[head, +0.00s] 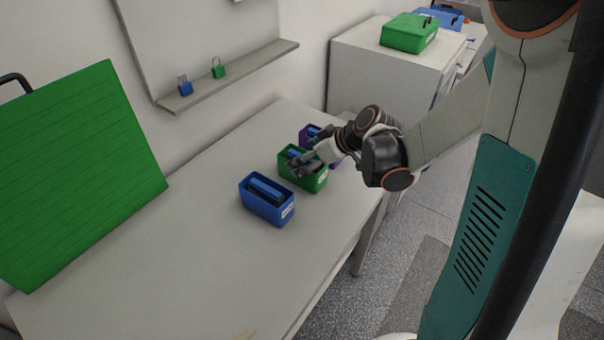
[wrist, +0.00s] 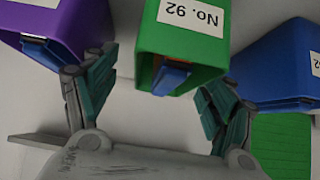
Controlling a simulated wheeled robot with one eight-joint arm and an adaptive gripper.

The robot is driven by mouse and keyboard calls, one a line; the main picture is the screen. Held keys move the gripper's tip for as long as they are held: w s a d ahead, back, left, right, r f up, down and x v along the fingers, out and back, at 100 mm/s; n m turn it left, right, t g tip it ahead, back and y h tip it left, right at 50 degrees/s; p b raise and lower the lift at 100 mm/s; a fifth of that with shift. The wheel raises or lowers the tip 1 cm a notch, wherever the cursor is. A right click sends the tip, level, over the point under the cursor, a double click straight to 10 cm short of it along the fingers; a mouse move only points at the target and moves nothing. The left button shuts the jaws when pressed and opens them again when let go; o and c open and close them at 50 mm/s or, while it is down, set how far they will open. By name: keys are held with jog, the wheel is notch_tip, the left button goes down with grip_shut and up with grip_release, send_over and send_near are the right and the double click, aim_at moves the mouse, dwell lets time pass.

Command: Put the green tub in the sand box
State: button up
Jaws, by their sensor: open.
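The green tub (head: 313,183) stands upright on the table between a blue tub and a purple tub, with blue items inside. In the wrist view the green tub (wrist: 180,45) carries a white label, "No. 92", and a blue item shows at its opening. My gripper (head: 306,160) is over the green tub in the head view. In the wrist view my gripper (wrist: 157,80) is open, with one finger on each side of the tub and visible gaps between. I cannot make out any box that is clearly the sand box.
The blue tub (head: 265,209) and the purple tub (head: 306,131) stand close on either side. A large green case (head: 75,170) leans on the wall at the left. A smaller green case (head: 408,33) lies on the white cabinet (head: 375,70). The table's front part (head: 200,265) is clear.

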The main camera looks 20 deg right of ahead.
jog(key=b+x, duration=0.1)
jog(key=x, duration=0.1)
jog(key=b+x, duration=0.1)
jog(key=x, duration=0.2)
jog(key=shift+s+a+f, duration=0.2)
jog(key=shift+s+a, duration=0.05)
jog(key=shift+s, duration=0.05)
jog(key=shift+w+a+f, duration=0.1)
jog(key=shift+w+f, duration=0.05)
jog(key=shift+w, duration=0.1)
jog(key=c, duration=1.3)
